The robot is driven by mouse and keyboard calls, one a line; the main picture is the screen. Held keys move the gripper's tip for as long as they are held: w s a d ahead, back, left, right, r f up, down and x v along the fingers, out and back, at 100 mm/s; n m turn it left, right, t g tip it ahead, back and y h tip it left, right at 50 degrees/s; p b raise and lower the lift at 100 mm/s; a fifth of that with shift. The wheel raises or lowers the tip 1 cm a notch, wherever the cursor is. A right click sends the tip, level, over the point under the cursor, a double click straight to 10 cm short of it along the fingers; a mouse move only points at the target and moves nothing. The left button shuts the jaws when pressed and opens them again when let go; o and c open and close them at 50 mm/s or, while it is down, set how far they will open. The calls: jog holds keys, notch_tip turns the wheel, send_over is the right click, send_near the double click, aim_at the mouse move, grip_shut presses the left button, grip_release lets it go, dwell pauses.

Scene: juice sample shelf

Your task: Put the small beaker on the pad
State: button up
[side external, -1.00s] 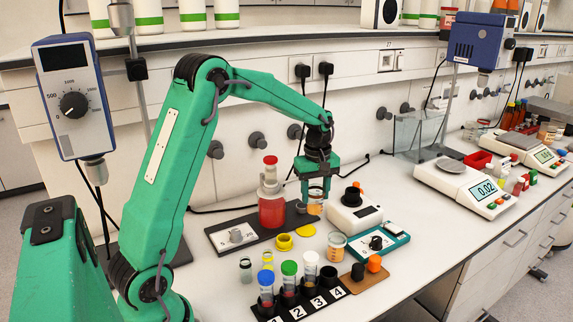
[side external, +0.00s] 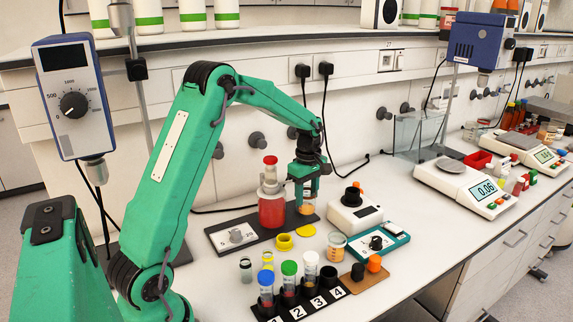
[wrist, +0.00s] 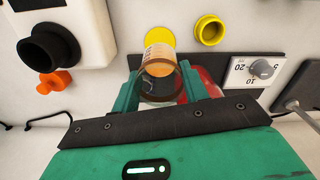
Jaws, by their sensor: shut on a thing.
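My gripper (side external: 303,190) is shut on a small clear beaker (side external: 306,208) with orange liquid in its lower part. In the wrist view the beaker (wrist: 160,64) sits between the two green fingers, its rim towards the camera. It is over the right end of a dark board (side external: 262,221), just right of the red bottle (side external: 271,208); I cannot tell whether it touches the board. A flat yellow disc (side external: 306,230), possibly the pad, lies on the bench in front of the board. It also shows just beyond the beaker in the wrist view (wrist: 160,36).
A yellow ring (side external: 284,242) and a second beaker (side external: 337,244) stand in front. A white device with a black cup (side external: 354,210) is to the right. A numbered tube rack (side external: 318,300) and a brown plate (side external: 351,283) are nearer. A dial panel (side external: 236,236) is left.

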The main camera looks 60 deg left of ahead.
aim_at(306, 211)
jog(key=shift+f, duration=2.9)
jog(key=shift+f, duration=0.35)
jog(key=o, duration=1.1)
jog(key=shift+r, duration=0.1)
jog(key=shift+r, duration=3.85)
